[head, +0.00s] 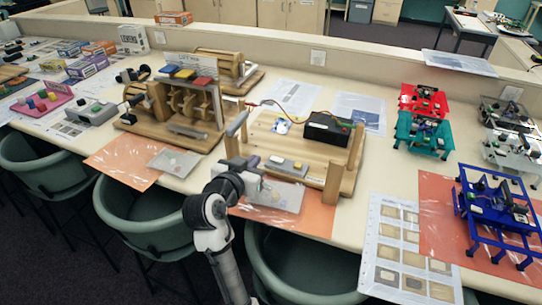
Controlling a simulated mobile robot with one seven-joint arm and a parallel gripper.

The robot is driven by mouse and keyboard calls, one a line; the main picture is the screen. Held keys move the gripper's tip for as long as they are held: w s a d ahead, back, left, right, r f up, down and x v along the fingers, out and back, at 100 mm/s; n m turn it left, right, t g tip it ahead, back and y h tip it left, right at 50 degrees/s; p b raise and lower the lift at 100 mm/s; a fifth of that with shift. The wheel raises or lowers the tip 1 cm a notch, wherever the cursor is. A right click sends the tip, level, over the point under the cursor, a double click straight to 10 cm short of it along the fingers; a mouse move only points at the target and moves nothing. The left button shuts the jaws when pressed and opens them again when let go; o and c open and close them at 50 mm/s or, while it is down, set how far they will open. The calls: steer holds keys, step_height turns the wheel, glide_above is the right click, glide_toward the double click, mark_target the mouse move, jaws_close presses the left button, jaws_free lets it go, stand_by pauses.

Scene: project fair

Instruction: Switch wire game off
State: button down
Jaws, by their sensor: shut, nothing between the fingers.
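The wire game is a wooden frame (334,181) with upright posts, standing on the bench at the middle of the head view. A black box (328,128) with red and dark wires sits on its back right part. A small grey panel (287,166) with pale, yellowish button-like parts lies at its front edge. I cannot make out which part is the switch or its position. My gripper (259,171) is shut and empty at the panel's left end. I cannot tell whether it touches; the gripper hides part of the wooden base there.
A wooden machine with gears (185,103) stands to the left. Red, teal and blue (497,215) frames stand to the right. A sample sheet (408,250) lies at the front right. Green chairs (145,215) line the bench's front edge. A low wall runs behind.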

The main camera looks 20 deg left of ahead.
steer(key=b, duration=0.1)
glide_above(277, 160)
steer(key=s+a, duration=0.2)
steer(key=f, duration=0.2)
steer(key=shift+w+a+f, duration=0.1)
steer(key=shift+w+f, duration=0.1)
steer(key=shift+f, duration=0.2)
steer(key=f+b, duration=0.2)
steer(key=shift+s+f, duration=0.2)
steer(key=shift+f, duration=0.1)
steer(key=shift+f+b, duration=0.45)
steer(key=shift+f, duration=0.05)
